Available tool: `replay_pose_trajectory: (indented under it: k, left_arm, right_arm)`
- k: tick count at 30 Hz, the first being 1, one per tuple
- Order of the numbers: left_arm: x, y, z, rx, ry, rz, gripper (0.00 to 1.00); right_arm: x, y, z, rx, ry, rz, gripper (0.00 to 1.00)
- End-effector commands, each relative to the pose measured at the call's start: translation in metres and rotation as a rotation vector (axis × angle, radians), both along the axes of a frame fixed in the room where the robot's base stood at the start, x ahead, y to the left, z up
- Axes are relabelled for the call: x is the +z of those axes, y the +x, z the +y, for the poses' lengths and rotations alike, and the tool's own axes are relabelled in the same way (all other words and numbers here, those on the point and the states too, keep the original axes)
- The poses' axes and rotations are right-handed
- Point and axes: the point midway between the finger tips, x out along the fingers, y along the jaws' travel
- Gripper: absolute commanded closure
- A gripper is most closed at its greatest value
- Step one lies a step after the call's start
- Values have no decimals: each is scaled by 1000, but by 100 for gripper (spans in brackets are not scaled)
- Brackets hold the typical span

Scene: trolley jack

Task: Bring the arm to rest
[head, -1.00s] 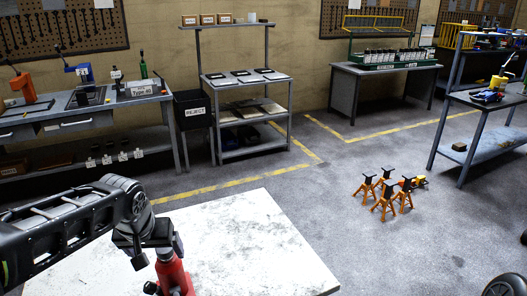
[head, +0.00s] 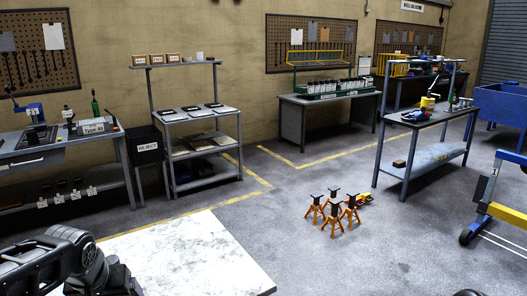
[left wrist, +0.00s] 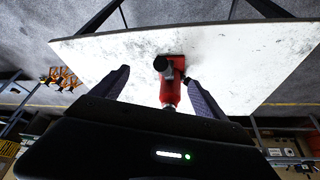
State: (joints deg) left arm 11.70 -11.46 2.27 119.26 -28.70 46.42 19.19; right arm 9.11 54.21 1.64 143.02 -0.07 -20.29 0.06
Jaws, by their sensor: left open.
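My left arm (head: 50,262) comes in at the lower left of the head view, and its gripper is cut off by the bottom edge there. In the left wrist view my left gripper (left wrist: 156,76) has its two dark fingers spread wide. A red jack (left wrist: 171,90) with a dark round top shows between them, nearer the right finger. Whether a finger touches it I cannot tell. It stands on a white, scuffed table top (head: 190,258), which also shows in the left wrist view (left wrist: 100,50). My right gripper is in neither view.
Several orange jack stands (head: 335,212) stand on the open floor right of the table. A grey shelf trolley (head: 205,160), workbench (head: 60,155) and green-backed bench (head: 325,115) line the wall. A steel table (head: 425,130) and blue-yellow frame (head: 490,205) are at right.

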Motion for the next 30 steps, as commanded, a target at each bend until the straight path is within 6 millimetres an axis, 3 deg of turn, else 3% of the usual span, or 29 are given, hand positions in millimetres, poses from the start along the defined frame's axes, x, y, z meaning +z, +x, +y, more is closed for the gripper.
replay_pose_trajectory:
  k: [7,10,17,20,23,26,30]
  left_arm:
    - [6,29,-15,-61,-23,-132,16]
    - [-2,42,-28,-93,-46,-178,16]
    - [-60,69,-77,-173,-137,-237,16]
    - [-100,73,-105,-197,-186,-234,16]
    - [-155,65,-138,-214,-243,-207,16]
    - [-220,39,-176,-217,-301,-148,16]
    - [-303,-26,-221,-206,-363,-14,16]
  right_arm:
    - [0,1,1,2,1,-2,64]
    - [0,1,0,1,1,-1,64]
    - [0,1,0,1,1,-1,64]
    - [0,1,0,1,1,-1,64]
    - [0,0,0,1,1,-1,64]
    - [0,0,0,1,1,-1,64]
    - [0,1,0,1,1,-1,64]
